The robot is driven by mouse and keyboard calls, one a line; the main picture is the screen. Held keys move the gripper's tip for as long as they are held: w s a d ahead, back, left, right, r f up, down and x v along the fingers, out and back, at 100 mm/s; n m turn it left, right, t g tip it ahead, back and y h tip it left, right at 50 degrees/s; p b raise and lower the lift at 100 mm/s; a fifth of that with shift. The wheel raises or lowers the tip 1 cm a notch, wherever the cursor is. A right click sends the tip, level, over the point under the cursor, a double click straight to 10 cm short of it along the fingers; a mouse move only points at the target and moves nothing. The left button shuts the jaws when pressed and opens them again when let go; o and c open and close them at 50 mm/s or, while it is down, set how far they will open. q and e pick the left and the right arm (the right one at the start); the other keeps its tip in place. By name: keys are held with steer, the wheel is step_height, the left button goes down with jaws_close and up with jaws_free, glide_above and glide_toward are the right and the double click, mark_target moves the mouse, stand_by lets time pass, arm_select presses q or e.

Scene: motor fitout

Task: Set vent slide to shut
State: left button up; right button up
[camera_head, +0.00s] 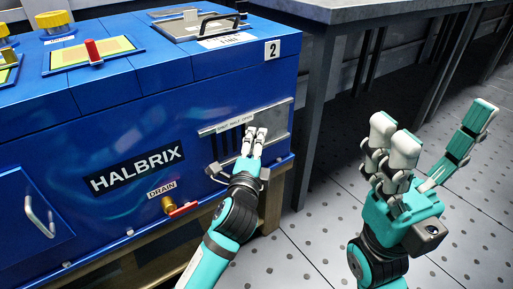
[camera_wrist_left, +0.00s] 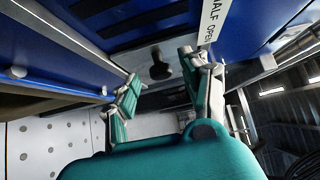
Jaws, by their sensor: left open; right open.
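The vent (camera_head: 276,122) is a grey metal panel with dark vertical slots, low on the right of the blue cabinet's front. A label strip (camera_head: 235,123) runs along its top; in the left wrist view the label (camera_wrist_left: 211,20) reads "HALF OPEN". My left gripper (camera_head: 256,133) is in front of the vent, covering part of it. In the left wrist view its fingers are apart, and a dark knob (camera_wrist_left: 158,66) shows beyond and between them. I cannot tell whether a finger touches it. My right gripper (camera_head: 432,135) is open and empty, off to the right.
The blue cabinet (camera_head: 95,125) carries a drain valve with a red handle (camera_head: 183,209) left of my left arm. A door handle (camera_head: 39,216) is further left. A grey table (camera_head: 350,10) stands behind right. The perforated floor (camera_head: 310,235) is clear between my arms.

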arm_select(q)
steer(key=shift+w+d, duration=0.1)
steer(key=shift+w, duration=0.25)
jaws_close()
